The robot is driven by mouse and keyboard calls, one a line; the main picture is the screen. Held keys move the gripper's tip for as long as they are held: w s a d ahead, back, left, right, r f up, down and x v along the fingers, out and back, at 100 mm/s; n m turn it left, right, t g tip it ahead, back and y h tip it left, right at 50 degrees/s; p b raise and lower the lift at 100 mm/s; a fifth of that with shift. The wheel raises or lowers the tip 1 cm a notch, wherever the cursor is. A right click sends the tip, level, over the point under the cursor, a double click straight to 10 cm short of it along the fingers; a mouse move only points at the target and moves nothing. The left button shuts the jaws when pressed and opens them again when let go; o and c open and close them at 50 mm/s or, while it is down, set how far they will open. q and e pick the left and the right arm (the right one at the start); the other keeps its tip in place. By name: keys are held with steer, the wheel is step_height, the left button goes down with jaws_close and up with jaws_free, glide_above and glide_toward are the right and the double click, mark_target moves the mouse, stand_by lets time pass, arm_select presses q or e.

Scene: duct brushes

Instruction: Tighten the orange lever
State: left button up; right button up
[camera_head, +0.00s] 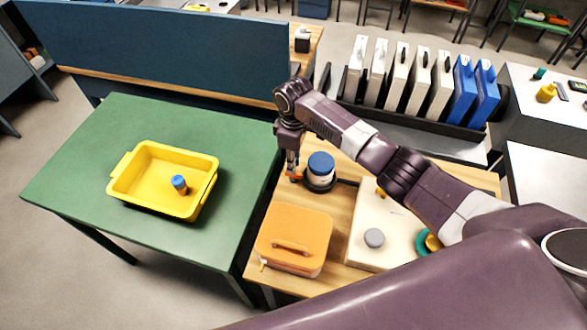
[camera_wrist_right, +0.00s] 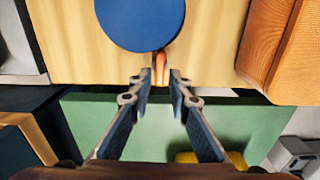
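The orange lever (camera_head: 296,177) sits beside a round blue-topped container (camera_head: 320,165) on the wooden table, at the container's left in the head view. My right gripper (camera_head: 292,173) reaches down over the lever. In the right wrist view the lever (camera_wrist_right: 160,70) stands between the tips of my right gripper (camera_wrist_right: 161,80), next to the blue disc-shaped top (camera_wrist_right: 140,20). The fingers are apart, with narrow gaps seen on both sides of the lever. My left gripper is in neither view.
An orange box with a handle (camera_head: 295,241) and a cream panel with knobs (camera_head: 363,255) share the wooden table. The green table (camera_head: 90,190) on the left bears a yellow tray (camera_head: 150,198) holding a small blue-capped object (camera_head: 180,184). Binders (camera_head: 420,78) stand behind.

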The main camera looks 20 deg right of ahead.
step_height(320, 180, up, 8)
steer(key=shift+r, duration=0.15)
stand_by(0.6)
